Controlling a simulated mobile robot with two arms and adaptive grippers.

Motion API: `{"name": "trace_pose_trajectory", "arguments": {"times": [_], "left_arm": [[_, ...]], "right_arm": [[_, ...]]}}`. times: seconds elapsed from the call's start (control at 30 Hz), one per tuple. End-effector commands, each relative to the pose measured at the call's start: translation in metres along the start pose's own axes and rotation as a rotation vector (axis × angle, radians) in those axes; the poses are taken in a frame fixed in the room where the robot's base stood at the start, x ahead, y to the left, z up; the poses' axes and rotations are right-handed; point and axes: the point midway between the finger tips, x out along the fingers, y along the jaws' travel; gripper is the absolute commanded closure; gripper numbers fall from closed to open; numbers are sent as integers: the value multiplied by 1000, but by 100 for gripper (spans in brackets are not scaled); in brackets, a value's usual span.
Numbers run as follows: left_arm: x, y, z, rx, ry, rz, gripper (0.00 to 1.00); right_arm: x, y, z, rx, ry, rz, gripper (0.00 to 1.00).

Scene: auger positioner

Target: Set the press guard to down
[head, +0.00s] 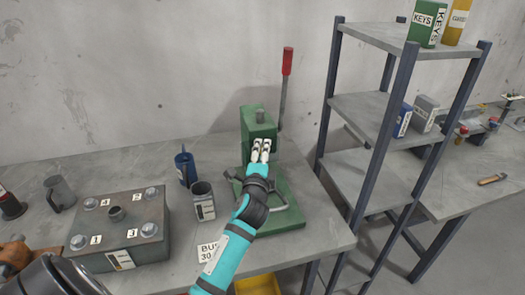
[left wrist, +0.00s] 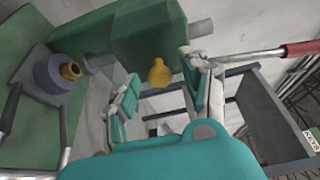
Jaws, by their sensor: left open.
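The green press (head: 258,130) stands on the workbench, with a red-handled lever (head: 287,62) rising behind it. A thin grey bar (head: 277,208) runs low across the press's front; it may be the guard, but I cannot tell for sure. My left gripper (head: 261,147) is in front of the press's upper body and hides part of it. In the left wrist view its two fingers (left wrist: 163,78) are apart, with a brass knob (left wrist: 159,74) seen between them. I cannot tell whether they touch it. My right gripper is not in view.
A labelled grey can (head: 203,203) and a blue oil can (head: 185,168) stand left of the press. A bolted metal box (head: 120,235) sits farther left. A shelf rack (head: 372,112) stands close to the right. A yellow bin (head: 257,285) is below the bench edge.

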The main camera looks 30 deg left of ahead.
Motion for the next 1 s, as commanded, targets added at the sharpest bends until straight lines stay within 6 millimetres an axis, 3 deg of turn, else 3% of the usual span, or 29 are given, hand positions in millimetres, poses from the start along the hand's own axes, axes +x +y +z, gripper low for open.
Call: {"name": "trace_pose_trajectory", "arguments": {"times": [0.33, 0.7, 1.0], "left_arm": [[4, 0, 0, 1, 0, 0, 54], [4, 0, 0, 1, 0, 0, 100], [4, 0, 0, 0, 0, 0, 100]], "right_arm": [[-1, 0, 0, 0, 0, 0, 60], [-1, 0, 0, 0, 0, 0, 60], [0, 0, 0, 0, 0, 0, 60]]}}
